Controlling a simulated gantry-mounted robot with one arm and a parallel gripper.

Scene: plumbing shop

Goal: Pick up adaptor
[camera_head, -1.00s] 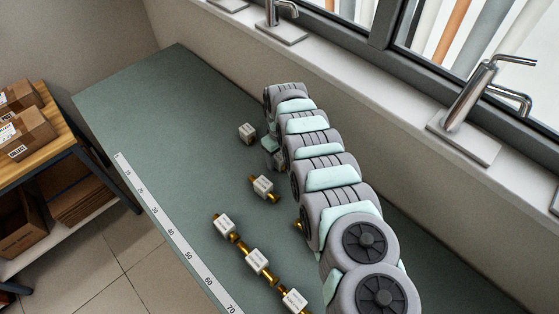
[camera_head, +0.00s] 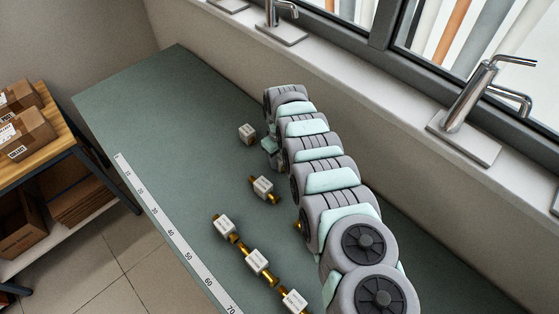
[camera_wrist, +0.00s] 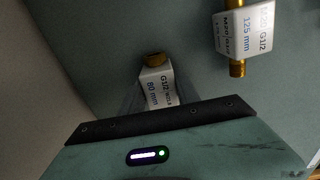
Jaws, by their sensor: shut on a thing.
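In the wrist view, a white adaptor (camera_wrist: 157,86) with a brass end, labelled G1/2 and 80 mm, stands between the fingers of my gripper (camera_wrist: 154,96). My gripper is shut on it. Its lower part is hidden behind the gripper body. A second adaptor (camera_wrist: 247,32), labelled 125 mm, lies apart to the upper right, with brass at both ends. In the head view, my arm mostly hides the gripper (camera_head: 272,147) and the held adaptor.
A small block-like fitting (camera_head: 247,133) stands on the green bench (camera_head: 170,110), left of my gripper. One adaptor (camera_head: 263,186) lies nearer, and several more (camera_head: 257,261) lie in a row by the ruler strip (camera_head: 172,231). The far left bench is clear. A windowsill (camera_head: 350,75) runs behind.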

